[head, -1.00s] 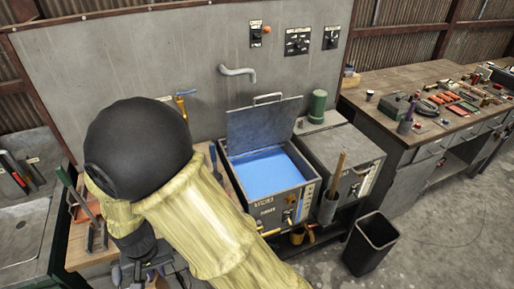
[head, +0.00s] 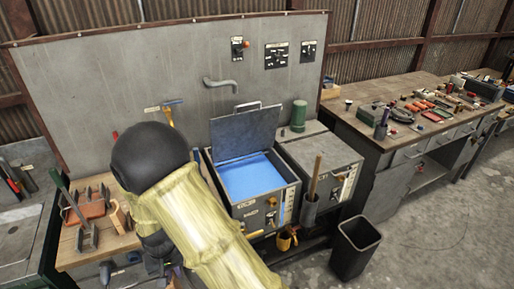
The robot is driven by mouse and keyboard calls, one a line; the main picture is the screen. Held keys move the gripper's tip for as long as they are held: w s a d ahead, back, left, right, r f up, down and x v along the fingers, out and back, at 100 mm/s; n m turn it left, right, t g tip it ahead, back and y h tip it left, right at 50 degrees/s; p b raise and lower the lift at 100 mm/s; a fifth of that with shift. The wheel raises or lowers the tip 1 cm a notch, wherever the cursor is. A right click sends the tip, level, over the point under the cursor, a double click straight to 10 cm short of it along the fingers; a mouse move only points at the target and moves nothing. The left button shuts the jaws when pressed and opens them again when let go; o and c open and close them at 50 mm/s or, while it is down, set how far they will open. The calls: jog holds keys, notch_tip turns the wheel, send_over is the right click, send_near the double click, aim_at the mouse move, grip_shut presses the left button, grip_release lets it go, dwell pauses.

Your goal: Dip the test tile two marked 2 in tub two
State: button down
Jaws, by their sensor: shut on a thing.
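An open grey tub (head: 291,193) shows a flat blue surface inside; its lid (head: 245,135) is tilted up at the back. A second grey tub (head: 318,150) stands right beside it with its lid down. Their labels are too small to read, so I cannot tell which is tub two. My arm, with a black joint and a pale yellow sleeve, crosses the lower left in front of the bench. My gripper is not clearly visible; dark parts of my arm show below the sleeve. I cannot make out the test tile marked 2.
A green cylinder (head: 298,116) stands behind the closed tub. A holder (head: 310,210) with a wooden handle hangs at its front. A black bin (head: 355,246) is on the floor. A tool-covered workbench (head: 350,118) is right; a wooden rack (head: 118,216) is left. Floor at right is clear.

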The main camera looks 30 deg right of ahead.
jog(key=w+d+f, duration=0.2)
jog(key=d+f, duration=0.3)
jog(key=d, duration=0.2)
jog(key=w+d+f, duration=0.3)
jog(key=d+f, duration=0.2)
jog(key=d, duration=0.2)
jog(key=shift+d+f+n, duration=0.3)
jog(key=shift+d+f, duration=0.05)
jog(key=shift+d, duration=0.1)
